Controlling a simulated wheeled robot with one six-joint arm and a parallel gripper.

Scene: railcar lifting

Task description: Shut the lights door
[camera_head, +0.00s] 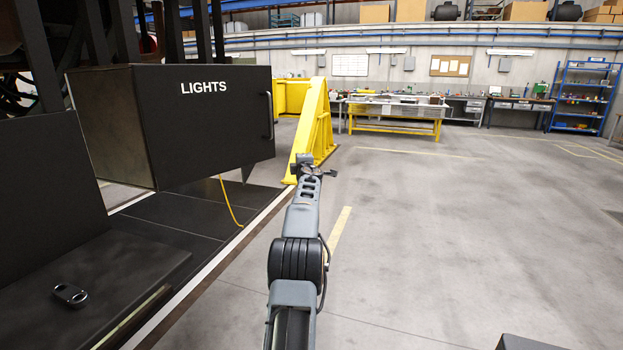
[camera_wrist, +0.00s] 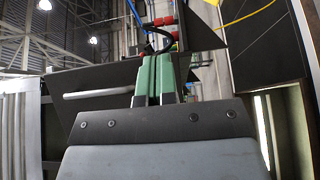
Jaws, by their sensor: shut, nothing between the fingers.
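The black lights box (camera_head: 130,130) stands at the left in the head view. I cannot tell from this angle whether the door stands ajar. My gripper (camera_head: 314,170) is to the right of the handle and lower in the picture, apart from it. In the wrist view, my gripper's green fingers (camera_wrist: 163,75) are together and empty. A dark panel with a grey bar handle (camera_wrist: 100,92) shows to their left, probably the same door.
A yellow steel stand (camera_head: 315,120) rises just beyond my gripper. A black ledge (camera_head: 110,280) with a small black object (camera_head: 70,294) lies at the lower left. A yellow cable (camera_head: 230,203) hangs below the box. The grey floor (camera_head: 450,230) at right is clear.

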